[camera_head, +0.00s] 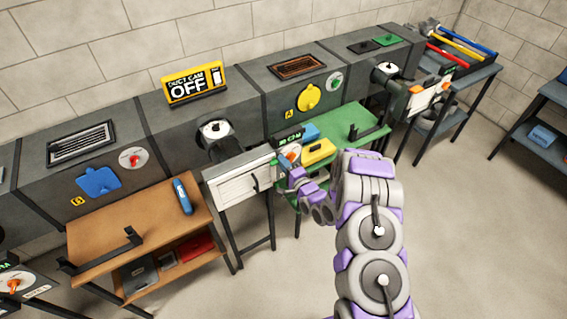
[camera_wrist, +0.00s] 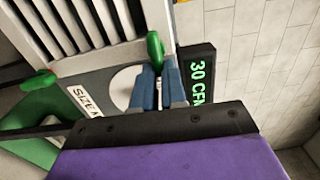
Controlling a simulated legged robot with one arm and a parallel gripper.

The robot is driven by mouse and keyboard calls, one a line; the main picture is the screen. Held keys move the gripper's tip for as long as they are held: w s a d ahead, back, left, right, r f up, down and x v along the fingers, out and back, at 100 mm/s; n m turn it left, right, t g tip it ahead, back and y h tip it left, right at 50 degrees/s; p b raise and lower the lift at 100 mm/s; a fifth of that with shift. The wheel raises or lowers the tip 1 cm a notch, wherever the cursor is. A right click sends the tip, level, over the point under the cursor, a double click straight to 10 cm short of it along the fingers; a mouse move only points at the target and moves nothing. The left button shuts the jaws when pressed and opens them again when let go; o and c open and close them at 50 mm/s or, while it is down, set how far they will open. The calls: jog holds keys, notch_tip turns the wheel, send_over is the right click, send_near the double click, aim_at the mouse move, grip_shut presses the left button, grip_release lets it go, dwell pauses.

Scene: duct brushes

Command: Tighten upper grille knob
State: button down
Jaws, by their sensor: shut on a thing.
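My gripper (camera_wrist: 158,76) has its two blue fingers shut on the upper green knob (camera_wrist: 155,46) at the edge of the white slatted grille (camera_wrist: 80,22). The knob stands between the fingertips, with its green top showing beyond them. A second, lower green knob (camera_wrist: 36,80) sits at the left of the wrist view, apart from my gripper. My gripper hides most of the upper knob there.
A dark display (camera_wrist: 197,72) reading 30 CFM stands close beside my fingers. A yellow block (camera_head: 318,151) lies on the green table (camera_head: 345,122) behind my arm. A brown bench (camera_head: 150,225) is to the left. Open floor lies in front.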

jog(key=shift+s+a+f+m+b, duration=0.3)
jog(key=shift+m+b, duration=0.85)
jog(key=shift+m, duration=1.6)
jog(key=shift+s+a+f+m+b, duration=0.1)
jog(key=shift+a+f+m+b, duration=0.3)
jog(key=shift+m+b, duration=1.6)
jog(key=shift+s+a+f+m+b, duration=0.2)
jog(key=shift+f+m+b, duration=0.2)
jog(key=shift+m, duration=3.15)
jog(key=c, duration=1.2)
grip_release()
jog(key=p+v, duration=0.3)
jog(key=v, duration=1.4)
jog(key=shift+s+d, duration=0.1)
jog(key=shift+d, duration=0.05)
